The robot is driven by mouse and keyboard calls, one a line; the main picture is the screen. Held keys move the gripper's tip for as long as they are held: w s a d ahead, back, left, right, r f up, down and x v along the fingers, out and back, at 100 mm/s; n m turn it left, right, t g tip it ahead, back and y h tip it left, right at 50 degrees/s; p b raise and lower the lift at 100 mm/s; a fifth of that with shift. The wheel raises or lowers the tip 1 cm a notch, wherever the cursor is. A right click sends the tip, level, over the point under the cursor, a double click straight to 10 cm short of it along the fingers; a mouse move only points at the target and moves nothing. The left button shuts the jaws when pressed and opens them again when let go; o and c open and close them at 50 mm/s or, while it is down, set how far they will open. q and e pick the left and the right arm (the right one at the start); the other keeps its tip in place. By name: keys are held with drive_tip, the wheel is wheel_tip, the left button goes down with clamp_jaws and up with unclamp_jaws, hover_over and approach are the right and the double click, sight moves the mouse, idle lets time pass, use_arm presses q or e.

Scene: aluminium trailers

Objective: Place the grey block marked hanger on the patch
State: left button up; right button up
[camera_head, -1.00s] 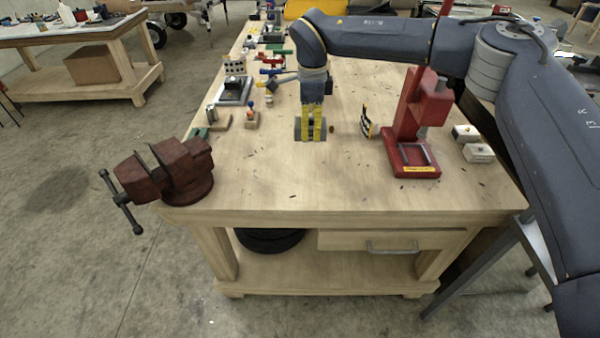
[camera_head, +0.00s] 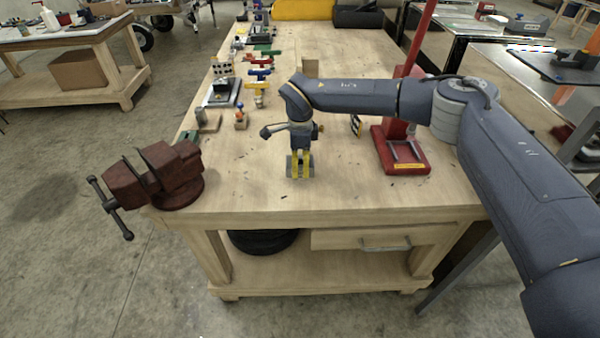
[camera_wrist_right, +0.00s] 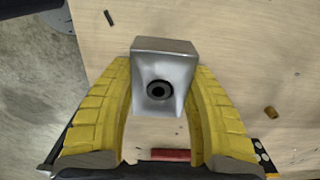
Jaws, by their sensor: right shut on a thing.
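My right gripper (camera_head: 300,177) has yellow fingers and points down near the front middle of the workbench. It is shut on a grey metal block (camera_wrist_right: 165,75) with a dark round hole, seen between the fingers in the right wrist view. The block's grey sides (camera_head: 289,166) also show beside the fingers in the head view. No hanger marking can be read on it. It is low over the bench top; I cannot tell whether it touches the wood. I cannot make out a distinct patch on the bench. My left gripper is not in view.
A red-brown vise (camera_head: 165,178) sits at the bench's front left corner. A red press (camera_head: 388,158) stands to the right, partly behind my arm. A small dark-and-white marked plate (camera_head: 356,125) stands near it. Several small items line the left edge. The front middle is mostly clear.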

sight(300, 179)
drive_tip(key=shift+f, duration=1.7)
drive_tip(key=shift+f, duration=0.1)
drive_tip(key=o, duration=1.4)
drive_tip(key=shift+f, duration=0.1)
wheel_tip(300, 179, up, 12)
drive_tip(key=shift+r, duration=0.2)
